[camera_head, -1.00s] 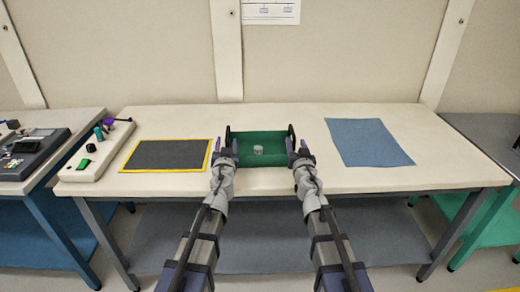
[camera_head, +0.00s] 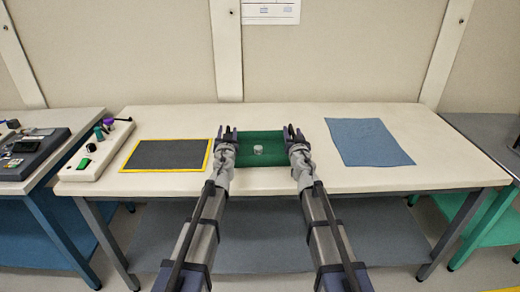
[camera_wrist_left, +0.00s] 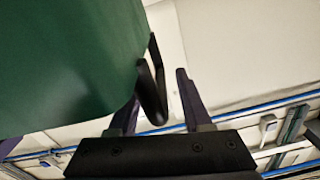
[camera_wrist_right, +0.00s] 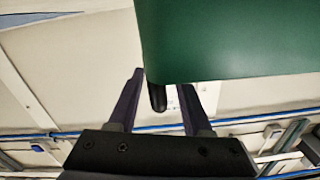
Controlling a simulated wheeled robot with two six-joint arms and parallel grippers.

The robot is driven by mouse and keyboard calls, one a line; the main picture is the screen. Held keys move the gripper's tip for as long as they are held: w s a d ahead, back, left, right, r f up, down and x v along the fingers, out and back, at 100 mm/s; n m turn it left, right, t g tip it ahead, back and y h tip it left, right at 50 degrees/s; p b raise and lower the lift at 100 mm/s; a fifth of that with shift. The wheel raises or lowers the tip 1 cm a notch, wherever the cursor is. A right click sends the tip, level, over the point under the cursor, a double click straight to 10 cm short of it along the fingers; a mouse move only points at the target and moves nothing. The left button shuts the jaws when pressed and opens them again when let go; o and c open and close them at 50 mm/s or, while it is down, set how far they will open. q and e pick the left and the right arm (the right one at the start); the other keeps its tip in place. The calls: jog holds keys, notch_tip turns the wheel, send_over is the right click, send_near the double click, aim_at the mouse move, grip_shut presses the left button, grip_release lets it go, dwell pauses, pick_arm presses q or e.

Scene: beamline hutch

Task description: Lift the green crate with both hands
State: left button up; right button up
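The green crate (camera_head: 275,145) sits on the white table, with a small grey cylinder (camera_head: 258,149) inside it. My left gripper (camera_head: 228,132) is at the crate's left end. In the left wrist view its fingers stand apart on either side of a black handle (camera_wrist_left: 152,90), one finger partly hidden by the crate. My right gripper (camera_head: 294,133) is at the right end. In the right wrist view its fingers stand apart with the other black handle (camera_wrist_right: 157,98) between them, seen nearly edge-on. I see gaps between the fingers and the handles.
A dark mat with a yellow border (camera_head: 168,154) lies left of the crate. A blue cloth (camera_head: 366,142) lies to the right. A control box (camera_head: 92,155) stands at the table's left end. The white table (camera_head: 435,150) is clear at far right.

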pick_arm(q)
grip_shut()
pick_arm(e)
grip_shut()
dwell(0.9)
